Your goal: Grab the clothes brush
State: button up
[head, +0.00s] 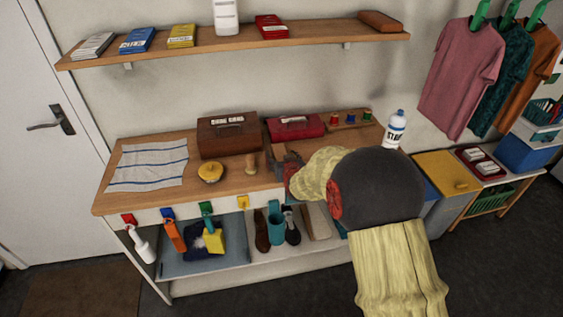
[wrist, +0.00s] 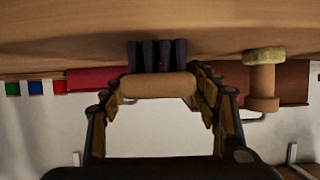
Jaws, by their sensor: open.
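The clothes brush (wrist: 158,86) has a rounded tan wooden back and dark bristle tufts. In the wrist view, which is upside down, its bristles point to the wooden tabletop. My gripper (wrist: 160,98) is open, with one finger at each end of the brush back. I cannot tell whether either finger touches it. In the head view my gripper (head: 287,166) is over the right half of the worktop (head: 140,196), in front of the red case. My forearm and wrist cover much of that area, and I cannot make out the brush clearly there.
A brown case (head: 227,136) and red case (head: 294,127) stand behind. A white bottle (head: 395,130) stands right.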

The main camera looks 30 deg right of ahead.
jog(key=shift+c, duration=0.6)
jog(key=c, duration=1.1)
jog(key=shift+r, duration=0.15)
jog(key=shift+c, duration=0.5)
